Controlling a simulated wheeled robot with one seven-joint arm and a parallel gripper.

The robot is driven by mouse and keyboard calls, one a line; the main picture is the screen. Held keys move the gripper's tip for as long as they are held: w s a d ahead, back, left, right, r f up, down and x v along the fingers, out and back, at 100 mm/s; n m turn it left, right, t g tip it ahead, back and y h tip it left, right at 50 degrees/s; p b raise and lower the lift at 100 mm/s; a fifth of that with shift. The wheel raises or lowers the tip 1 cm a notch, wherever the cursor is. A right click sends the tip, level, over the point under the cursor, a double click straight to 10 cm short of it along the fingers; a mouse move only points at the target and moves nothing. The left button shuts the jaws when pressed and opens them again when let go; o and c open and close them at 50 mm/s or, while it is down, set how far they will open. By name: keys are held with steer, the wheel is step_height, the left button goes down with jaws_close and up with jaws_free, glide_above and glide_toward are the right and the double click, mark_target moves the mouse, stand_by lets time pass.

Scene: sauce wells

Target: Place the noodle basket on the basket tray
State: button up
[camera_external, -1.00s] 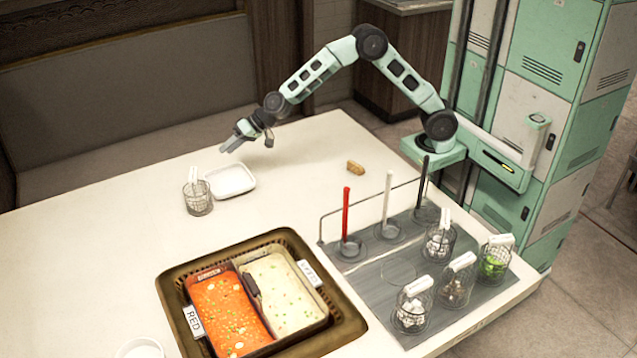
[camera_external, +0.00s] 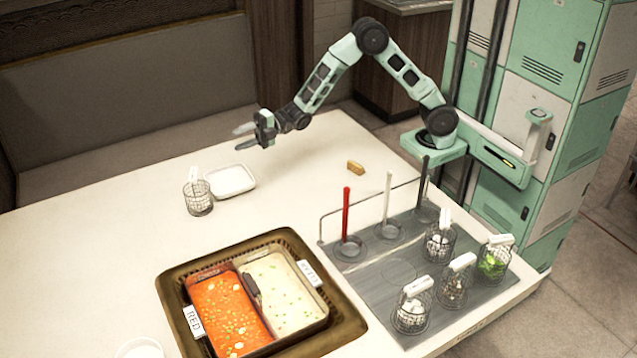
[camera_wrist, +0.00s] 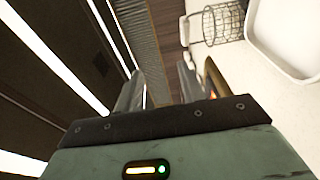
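A wire basket (camera_external: 197,199) with a white handle tag stands upright on the table at the left, beside a white dish; I take it for the noodle basket. It shows at the top right of the wrist view (camera_wrist: 222,22); its contents are not clear. The grey basket tray (camera_external: 350,280) lies at the right of the table, holding several other wire baskets and an empty ring mark in its middle. My gripper (camera_external: 241,136) is open and empty, above the table's far edge, behind and right of the lone basket. In the wrist view its fingers (camera_wrist: 160,88) are apart.
The white dish (camera_external: 231,181) touches or nearly touches the lone basket. A two-part soup pot (camera_external: 326,312) sits in a brown frame between that basket and the tray. Red, white and black upright handles (camera_external: 346,215) line the tray's back. A small brown block (camera_external: 355,167) lies behind.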

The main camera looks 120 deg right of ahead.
step_height(320, 180, down, 6)
steer(key=r, duration=0.1)
glide_toward(190, 173)
steer(key=w, duration=0.3)
steer(key=w+a, duration=0.1)
steer(key=w, duration=0.6)
steer(key=shift+a+f, duration=0.3)
steer(key=shift+f, duration=0.1)
jaws_close()
